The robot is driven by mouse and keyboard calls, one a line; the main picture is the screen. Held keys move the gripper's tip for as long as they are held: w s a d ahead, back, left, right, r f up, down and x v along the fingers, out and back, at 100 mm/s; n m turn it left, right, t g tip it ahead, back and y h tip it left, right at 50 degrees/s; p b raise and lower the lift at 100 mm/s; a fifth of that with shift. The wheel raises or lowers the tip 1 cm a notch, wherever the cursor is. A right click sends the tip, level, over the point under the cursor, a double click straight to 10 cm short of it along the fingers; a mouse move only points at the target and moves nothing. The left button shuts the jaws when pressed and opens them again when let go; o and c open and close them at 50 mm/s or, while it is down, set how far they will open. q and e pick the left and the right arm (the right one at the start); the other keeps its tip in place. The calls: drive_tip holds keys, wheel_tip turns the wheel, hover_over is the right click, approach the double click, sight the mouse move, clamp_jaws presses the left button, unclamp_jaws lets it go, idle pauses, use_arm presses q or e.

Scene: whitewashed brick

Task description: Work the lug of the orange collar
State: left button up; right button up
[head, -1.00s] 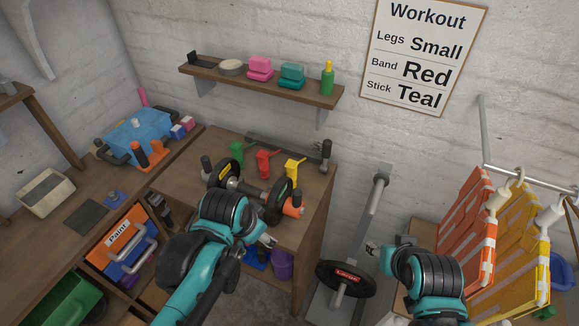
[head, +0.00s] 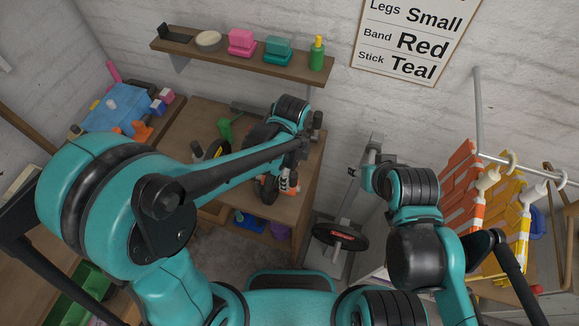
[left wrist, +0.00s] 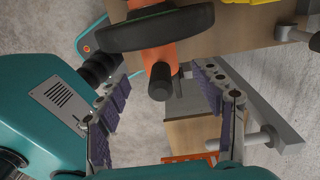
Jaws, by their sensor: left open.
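The orange collar (left wrist: 155,52) sits against a black weight plate (left wrist: 160,27) on the bar in the left wrist view. Its dark lug (left wrist: 160,82) sticks out toward the camera. My left gripper (left wrist: 160,76) is open, its two ridged fingers on either side of the lug, with gaps on both sides. In the head view the left gripper (head: 289,180) reaches down by the bar at the bench's right end, where my arm hides most of the bar and collar. My right gripper (head: 368,177) is in front of the grey post; its fingers are too small to judge.
The wooden bench (head: 305,205) carries a green clamp (head: 224,130). A shelf (head: 235,62) with pink and teal blocks is on the wall above. A grey post with a black plate (head: 340,236) stands right of the bench.

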use_arm(q)
wheel_tip(320, 180, down, 6)
drive_tip(key=shift+f+b, duration=0.25)
drive_tip(key=shift+b, duration=0.35)
drive_tip(key=shift+s, duration=0.1)
drive_tip(key=shift+a, duration=0.1)
drive_tip(key=c, duration=1.4)
